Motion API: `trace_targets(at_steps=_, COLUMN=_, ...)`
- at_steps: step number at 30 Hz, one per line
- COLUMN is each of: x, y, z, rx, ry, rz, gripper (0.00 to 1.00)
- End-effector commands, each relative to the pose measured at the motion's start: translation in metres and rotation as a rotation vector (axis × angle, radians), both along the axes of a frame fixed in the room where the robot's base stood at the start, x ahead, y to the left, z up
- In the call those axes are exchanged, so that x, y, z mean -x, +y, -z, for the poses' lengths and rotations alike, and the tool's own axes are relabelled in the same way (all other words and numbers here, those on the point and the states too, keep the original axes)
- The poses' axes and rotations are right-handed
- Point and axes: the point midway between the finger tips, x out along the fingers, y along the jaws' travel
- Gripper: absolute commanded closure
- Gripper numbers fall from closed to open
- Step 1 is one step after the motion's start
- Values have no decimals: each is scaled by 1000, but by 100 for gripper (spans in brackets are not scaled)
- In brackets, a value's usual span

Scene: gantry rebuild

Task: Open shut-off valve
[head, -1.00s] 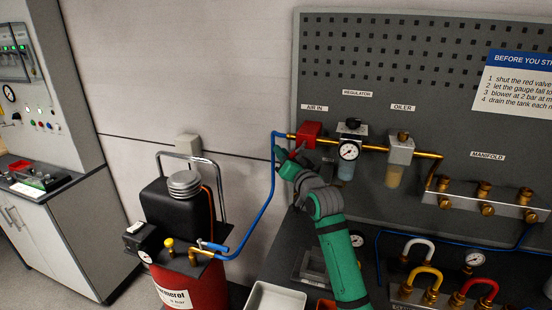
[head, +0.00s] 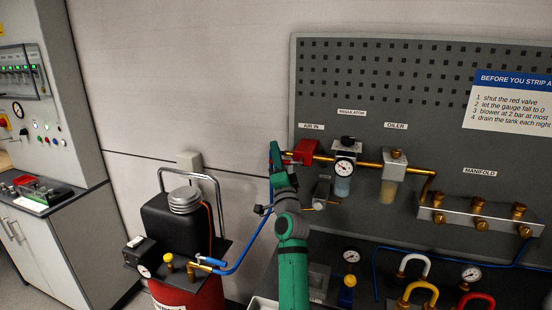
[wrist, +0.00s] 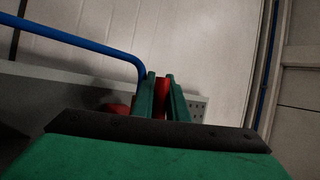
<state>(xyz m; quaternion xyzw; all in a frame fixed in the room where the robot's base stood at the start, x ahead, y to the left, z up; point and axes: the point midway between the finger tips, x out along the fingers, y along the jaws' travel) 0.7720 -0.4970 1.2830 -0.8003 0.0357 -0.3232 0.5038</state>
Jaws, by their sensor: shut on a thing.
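The red shut-off valve (head: 304,152) sits under the AIR IN label at the left end of the brass line on the grey board. My gripper (head: 275,154) is at the valve's left side, with my green arm coming up from below. In the wrist view my gripper's two green fingers (wrist: 161,90) are shut on a narrow red part, the valve handle (wrist: 160,102). A rounded red part, probably the valve body, shows just left of the fingers. The fingers hide part of the handle, so I cannot tell its exact angle.
A blue hose (head: 250,241) runs from the red compressor (head: 190,294) up to the valve and passes close to my arm. A regulator gauge (head: 344,168) and an oiler (head: 393,168) stand right of the valve. Bare wall is free to the left.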

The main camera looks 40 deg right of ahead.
Motion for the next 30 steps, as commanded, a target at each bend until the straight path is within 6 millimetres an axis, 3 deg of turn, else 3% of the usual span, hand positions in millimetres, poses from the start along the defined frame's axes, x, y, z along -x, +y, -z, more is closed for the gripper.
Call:
trace_targets(at_steps=22, x=2, y=-3, z=-7, rx=-52, ry=-72, rz=1, gripper=100)
trace_targets(at_steps=23, x=2, y=-2, z=-7, rx=-52, ry=-72, rz=1, gripper=82)
trace_targets(at_steps=25, x=2, y=-2, z=-7, rx=-52, ry=-72, rz=1, gripper=68)
trace_targets(at_steps=30, x=2, y=-2, z=-7, rx=-50, ry=-72, rz=0, gripper=68)
